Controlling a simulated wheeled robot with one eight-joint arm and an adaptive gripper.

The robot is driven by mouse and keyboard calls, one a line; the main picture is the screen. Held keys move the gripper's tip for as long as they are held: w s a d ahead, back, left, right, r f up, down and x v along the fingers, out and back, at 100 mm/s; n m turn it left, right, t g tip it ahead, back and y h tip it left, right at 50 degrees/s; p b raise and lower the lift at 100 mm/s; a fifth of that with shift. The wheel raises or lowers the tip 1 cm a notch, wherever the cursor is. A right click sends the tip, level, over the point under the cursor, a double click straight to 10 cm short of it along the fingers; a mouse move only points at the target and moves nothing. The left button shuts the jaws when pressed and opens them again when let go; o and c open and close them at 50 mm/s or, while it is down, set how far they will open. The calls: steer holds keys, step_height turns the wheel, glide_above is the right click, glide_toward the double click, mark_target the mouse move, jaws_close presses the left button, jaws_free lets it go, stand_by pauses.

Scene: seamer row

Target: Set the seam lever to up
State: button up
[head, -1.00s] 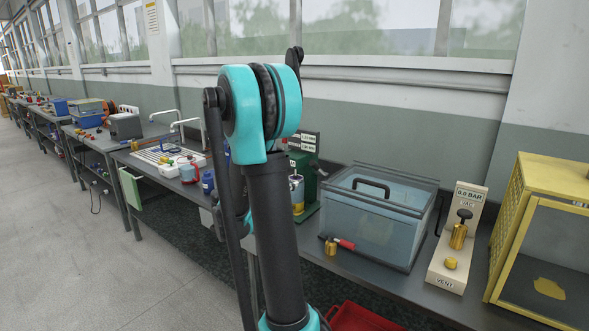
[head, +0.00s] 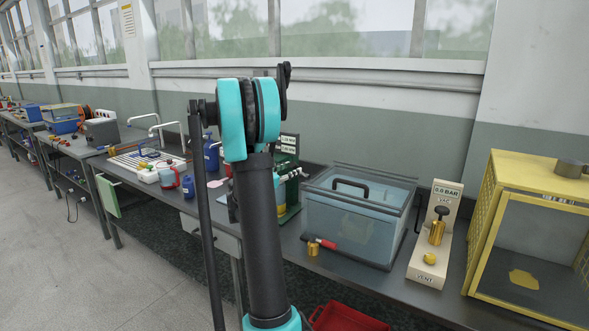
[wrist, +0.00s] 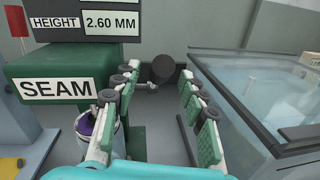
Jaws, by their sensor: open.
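The green seamer (wrist: 60,105) fills the left of the wrist view, with a SEAM label and a height display of 2.60 MM. A dark round knob (wrist: 163,67), which looks like the seam lever's end, shows beside the seamer with a short pale shaft behind it. My gripper (wrist: 160,72) is open, and the knob appears between its fingertips; I cannot tell whether they touch it. In the head view the seamer (head: 288,150) is partly hidden behind my arm. A can (wrist: 88,130) stands below the SEAM label, partly covered by the left finger.
A clear water tank (head: 360,215) stands close to the right of the seamer, its edge near my right finger. Beyond it are a vacuum gauge stand (head: 436,235) and a yellow cage (head: 535,225). A red bin (head: 345,318) sits below the bench. Open floor lies left.

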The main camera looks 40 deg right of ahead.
steer(key=shift+x, duration=1.35)
jaws_close()
